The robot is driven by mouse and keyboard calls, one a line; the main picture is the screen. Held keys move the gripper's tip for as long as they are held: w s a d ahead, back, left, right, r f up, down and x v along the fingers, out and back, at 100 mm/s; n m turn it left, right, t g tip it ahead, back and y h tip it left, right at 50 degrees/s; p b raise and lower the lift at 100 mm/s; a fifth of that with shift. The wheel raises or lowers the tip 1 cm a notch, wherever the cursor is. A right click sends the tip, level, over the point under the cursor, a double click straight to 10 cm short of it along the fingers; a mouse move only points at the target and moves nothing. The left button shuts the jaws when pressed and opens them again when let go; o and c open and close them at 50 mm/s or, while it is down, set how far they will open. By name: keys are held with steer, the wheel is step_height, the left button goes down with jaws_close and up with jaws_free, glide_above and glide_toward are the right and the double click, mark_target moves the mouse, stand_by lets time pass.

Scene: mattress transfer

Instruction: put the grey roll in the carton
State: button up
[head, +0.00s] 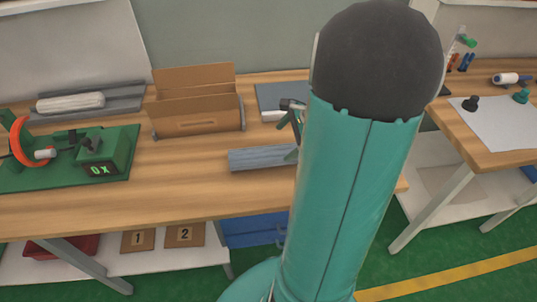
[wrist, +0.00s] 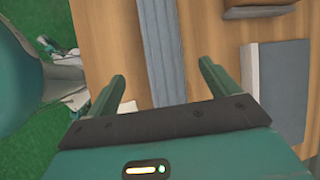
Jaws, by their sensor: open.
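The grey roll (head: 70,102) is a pale, rounded cylinder lying on its side on a grey tray at the back left of the bench in the head view. The carton (head: 197,121) is a brown open-topped box with a raised back flap, to the right of the roll. A brown edge, likely the carton's (wrist: 262,12), shows at the top of the wrist view. My gripper (wrist: 160,85) is open and empty, its green fingers on either side of a grey ridged strip (wrist: 164,50). The roll is not in the wrist view. My arm hides much of the gripper in the head view.
A green fixture (head: 105,165) with an orange ring stands at the front left. A flat grey slab (wrist: 285,95) lies right of the strip in the wrist view. A second table (head: 480,150) stands at the right. Bare wood (head: 170,180) lies in front of the carton.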

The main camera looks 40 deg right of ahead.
mark_target(275, 150)
steer(key=x, duration=0.4)
steer(key=shift+s+f, duration=0.1)
steer(key=shift+f, duration=0.05)
steer(key=x, duration=0.3)
steer(key=d+x, duration=0.1)
steer(key=x, duration=0.1)
steer(key=shift+f, duration=0.15)
steer(key=shift+c, duration=0.5)
steer(key=c, duration=1.3)
steer(key=shift+r, duration=0.2)
